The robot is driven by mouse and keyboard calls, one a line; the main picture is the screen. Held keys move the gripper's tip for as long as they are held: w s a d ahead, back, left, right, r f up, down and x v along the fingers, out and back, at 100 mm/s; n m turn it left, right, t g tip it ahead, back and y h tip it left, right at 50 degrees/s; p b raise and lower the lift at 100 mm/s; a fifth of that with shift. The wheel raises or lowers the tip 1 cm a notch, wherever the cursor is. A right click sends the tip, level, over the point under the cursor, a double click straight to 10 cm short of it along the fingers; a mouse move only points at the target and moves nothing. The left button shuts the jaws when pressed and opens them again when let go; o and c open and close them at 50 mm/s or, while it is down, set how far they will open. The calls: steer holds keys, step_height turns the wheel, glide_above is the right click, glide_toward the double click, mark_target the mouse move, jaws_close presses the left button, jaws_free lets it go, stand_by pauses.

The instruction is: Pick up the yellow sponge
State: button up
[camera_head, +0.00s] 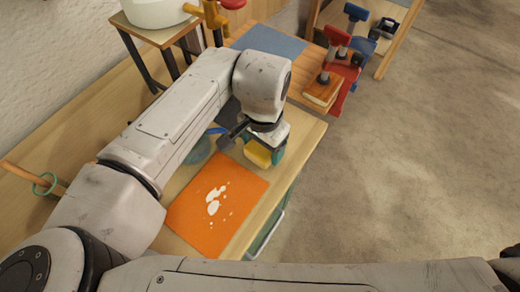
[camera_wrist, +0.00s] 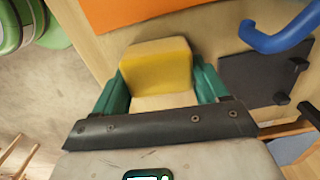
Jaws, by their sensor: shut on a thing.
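The yellow sponge (camera_head: 257,153) is at my gripper, above the light wooden bench (camera_head: 305,130), just beyond the orange mat. In the wrist view the sponge (camera_wrist: 157,65) has a yellow top and a paler lower part, and it sits between the two green fingers. My gripper (camera_wrist: 160,85) is shut on it from both sides. In the head view my gripper (camera_head: 266,152) is partly hidden by my arm. I cannot tell whether the sponge touches the bench.
The orange mat (camera_head: 236,190) with white spots lies nearer on the bench. A teal bowl (camera_head: 198,151) and a blue handle (camera_wrist: 280,38) are close by. A white pot (camera_head: 155,12) is on a small stand at the back.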

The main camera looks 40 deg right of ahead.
steer(key=shift+c, duration=1.4)
steer(key=shift+r, duration=0.1)
steer(key=shift+r, duration=0.6)
steer(key=s+a+r+b, duration=0.1)
steer(key=s+a+r, duration=0.2)
steer(key=s+r, duration=0.8)
steer(key=s, duration=0.2)
steer(key=shift+s+a+r, duration=0.15)
steer(key=shift+s+r, duration=0.15)
